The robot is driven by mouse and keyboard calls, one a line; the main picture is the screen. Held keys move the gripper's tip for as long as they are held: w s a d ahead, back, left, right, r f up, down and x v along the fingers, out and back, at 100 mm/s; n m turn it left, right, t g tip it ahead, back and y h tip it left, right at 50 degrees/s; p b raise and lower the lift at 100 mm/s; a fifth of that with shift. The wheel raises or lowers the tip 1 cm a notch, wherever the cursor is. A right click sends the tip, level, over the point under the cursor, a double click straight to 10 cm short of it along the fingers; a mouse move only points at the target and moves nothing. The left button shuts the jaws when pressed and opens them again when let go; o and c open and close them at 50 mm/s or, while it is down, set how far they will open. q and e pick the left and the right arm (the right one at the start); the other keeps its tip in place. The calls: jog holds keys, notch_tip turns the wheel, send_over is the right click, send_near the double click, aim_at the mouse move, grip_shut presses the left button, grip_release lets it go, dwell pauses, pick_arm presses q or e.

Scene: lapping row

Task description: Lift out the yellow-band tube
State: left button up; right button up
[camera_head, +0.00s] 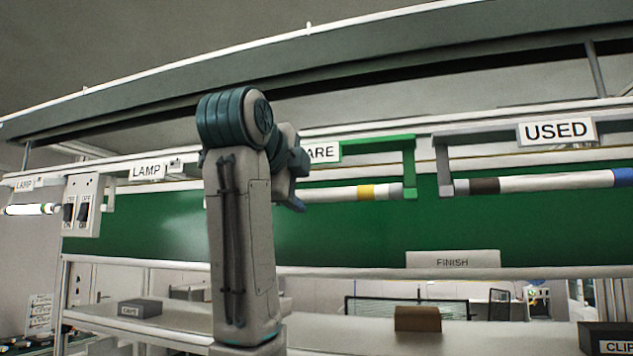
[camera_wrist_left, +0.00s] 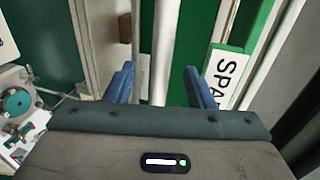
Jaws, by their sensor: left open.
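The yellow-band tube (camera_head: 330,193) is white, with a yellow band near its right end. It lies level under the SPARE sign (camera_head: 322,151), its right end at a green holder (camera_head: 409,170); its left part is behind my arm. My left gripper (camera_head: 298,183) is at the tube's left part, seen side-on and partly hidden by its own arm. In the left wrist view the gripper (camera_wrist_left: 160,70) is open, and a white tube (camera_wrist_left: 166,40) runs between its blue fingers without visible contact. The yellow band is not seen there. My right gripper is not in view.
A white tube with dark and blue bands (camera_head: 555,183) hangs in a grey holder (camera_head: 445,178) under the USED sign (camera_head: 556,131). A switch box (camera_head: 82,205) and a lit lamp (camera_head: 30,209) are at left. A brown block (camera_head: 418,318) sits on the lower shelf.

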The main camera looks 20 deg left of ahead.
aim_at(309, 192)
pick_arm(q)
jog(key=shift+w, duration=0.1)
jog(key=shift+w+d+p, duration=0.1)
jog(key=shift+w+p, duration=0.1)
jog(key=shift+p, duration=0.15)
jog(key=p+x, duration=0.3)
jog(key=shift+w+d+r+p, duration=0.15)
jog(key=shift+w+p, duration=0.2)
jog(key=shift+w, duration=0.05)
jog(key=shift+w+f, duration=0.3)
jog(key=shift+w, duration=0.2)
jog(key=shift+s, duration=0.15)
jog(key=shift+c, duration=0.9)
grip_shut()
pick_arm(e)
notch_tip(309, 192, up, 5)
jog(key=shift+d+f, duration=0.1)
pick_arm(q)
jog(key=shift+r, duration=0.1)
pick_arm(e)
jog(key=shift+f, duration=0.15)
